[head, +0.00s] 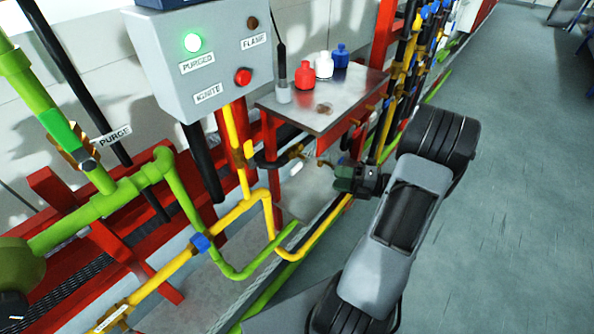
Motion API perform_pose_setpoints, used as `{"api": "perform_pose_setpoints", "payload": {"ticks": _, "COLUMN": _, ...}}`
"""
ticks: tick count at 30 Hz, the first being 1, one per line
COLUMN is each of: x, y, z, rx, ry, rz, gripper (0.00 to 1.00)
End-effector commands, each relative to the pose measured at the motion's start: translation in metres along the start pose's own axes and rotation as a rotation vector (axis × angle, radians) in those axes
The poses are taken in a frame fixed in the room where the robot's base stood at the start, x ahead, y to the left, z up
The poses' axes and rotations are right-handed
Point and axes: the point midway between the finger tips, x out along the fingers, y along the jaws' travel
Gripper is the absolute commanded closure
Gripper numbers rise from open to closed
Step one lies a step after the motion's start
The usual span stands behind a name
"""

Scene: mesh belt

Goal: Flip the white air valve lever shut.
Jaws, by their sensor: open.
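A small white piece (296,168) shows below the metal shelf, close to brass fittings (289,154); it may be the white air valve lever, but it is too small to tell its position. My gripper (345,178) is at the end of my arm, to the right of the white piece and apart from it, just below the shelf's right side. The gripper is open, with nothing seen in it; its fingers are small and dark here.
A grey control box (205,60) with a lit green lamp stands at upper left. The metal shelf (325,110) holds red, white and blue bottles. Green pipes (180,195) and yellow pipes (235,210) cross the front. The floor (500,190) at right is clear.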

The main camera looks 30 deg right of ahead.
Motion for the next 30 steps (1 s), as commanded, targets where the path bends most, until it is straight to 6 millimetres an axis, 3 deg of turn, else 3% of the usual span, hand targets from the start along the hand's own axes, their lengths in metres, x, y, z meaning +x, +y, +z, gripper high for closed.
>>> {"api": "perform_pose_setpoints", "payload": {"ticks": 5, "x": 0.006, "y": 0.000, "z": 0.006, "rx": 0.079, "ry": -0.030, "rz": 0.037, "gripper": 0.51}}
{"api": "perform_pose_setpoints", "payload": {"ticks": 21, "x": 0.102, "y": 0.004, "z": 0.009, "rx": 0.083, "ry": -0.030, "rz": 0.037, "gripper": 0.51}}
{"api": "perform_pose_setpoints", "payload": {"ticks": 30, "x": 0.130, "y": 0.005, "z": 0.010, "rx": 0.083, "ry": -0.032, "rz": 0.036, "gripper": 0.51}}
